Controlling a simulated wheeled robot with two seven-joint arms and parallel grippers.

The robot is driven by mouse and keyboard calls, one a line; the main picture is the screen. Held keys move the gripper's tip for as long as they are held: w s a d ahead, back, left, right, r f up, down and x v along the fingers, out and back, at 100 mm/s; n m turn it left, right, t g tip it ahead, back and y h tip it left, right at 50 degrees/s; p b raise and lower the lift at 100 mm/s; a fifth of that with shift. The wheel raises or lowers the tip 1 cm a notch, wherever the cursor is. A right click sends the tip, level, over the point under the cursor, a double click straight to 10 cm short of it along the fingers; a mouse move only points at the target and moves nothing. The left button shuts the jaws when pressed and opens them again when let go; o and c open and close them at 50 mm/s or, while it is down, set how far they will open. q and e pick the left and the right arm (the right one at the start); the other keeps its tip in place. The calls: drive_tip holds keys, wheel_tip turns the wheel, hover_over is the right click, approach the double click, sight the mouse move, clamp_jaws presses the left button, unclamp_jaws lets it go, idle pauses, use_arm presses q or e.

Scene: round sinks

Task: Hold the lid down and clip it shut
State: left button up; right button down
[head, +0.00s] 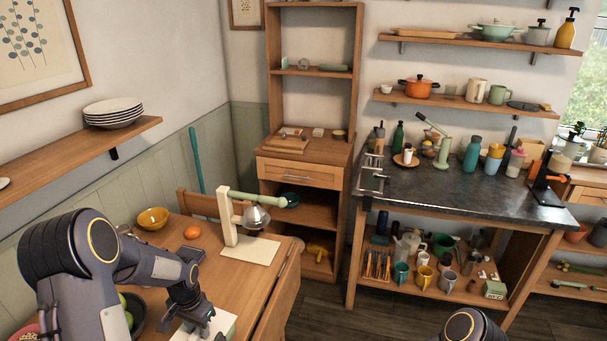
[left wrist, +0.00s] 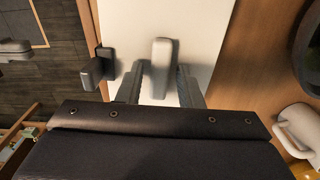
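A pale, flat-topped object (head: 225,322), which may be the lidded box, lies on the wooden table under my left gripper (head: 203,324) at the bottom of the head view. In the left wrist view its cream surface (left wrist: 208,30) fills the middle. A light grey upright tab (left wrist: 162,62) stands between the two fingers of my left gripper (left wrist: 160,88), with a gap seen on both sides. The fingers are apart. A dark grey block-like part (left wrist: 97,70) sits at the left edge of the cream surface; I cannot tell what it is. My right gripper is not identifiable.
A cream stand with a green arm (head: 228,220) is on the table behind. An orange fruit (head: 192,232), a yellow bowl (head: 153,218) and a dark bowl (head: 135,312) are nearby. A pale curved thing (left wrist: 300,128) lies at right in the wrist view.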

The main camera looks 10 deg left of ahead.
use_arm(q)
drive_tip(key=shift+o, duration=0.7)
